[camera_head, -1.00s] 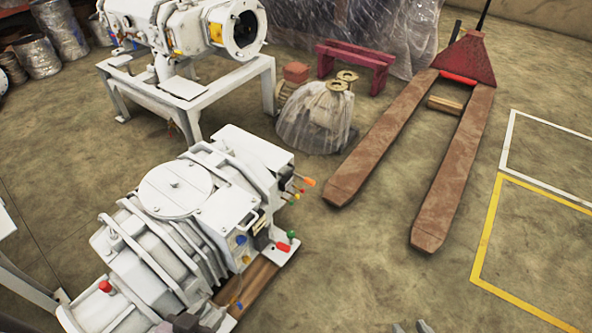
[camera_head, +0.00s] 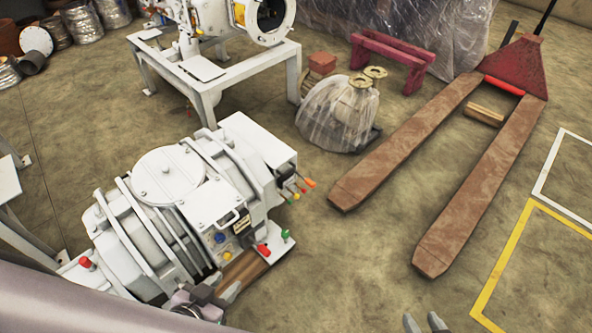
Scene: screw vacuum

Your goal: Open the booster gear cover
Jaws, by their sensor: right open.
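A white ribbed pump machine (camera_head: 150,250) stands low at the left of the head view. It has a round bolted lid (camera_head: 168,175) on top. I cannot tell for sure which part is the booster gear cover. My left gripper (camera_head: 226,296) is at the machine's lower front, below the handle and in front of the wooden beam; its jaw opening is unclear. My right gripper (camera_head: 424,323) shows only its fingertips at the bottom edge, apart and empty, over the floor.
A second white machine (camera_head: 185,15) sits on a white frame table (camera_head: 217,75) behind. A plastic-wrapped bundle (camera_head: 335,112), a red bench (camera_head: 392,55) and a rusty pallet jack (camera_head: 410,150) stand to the right. The floor between machine and jack is clear.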

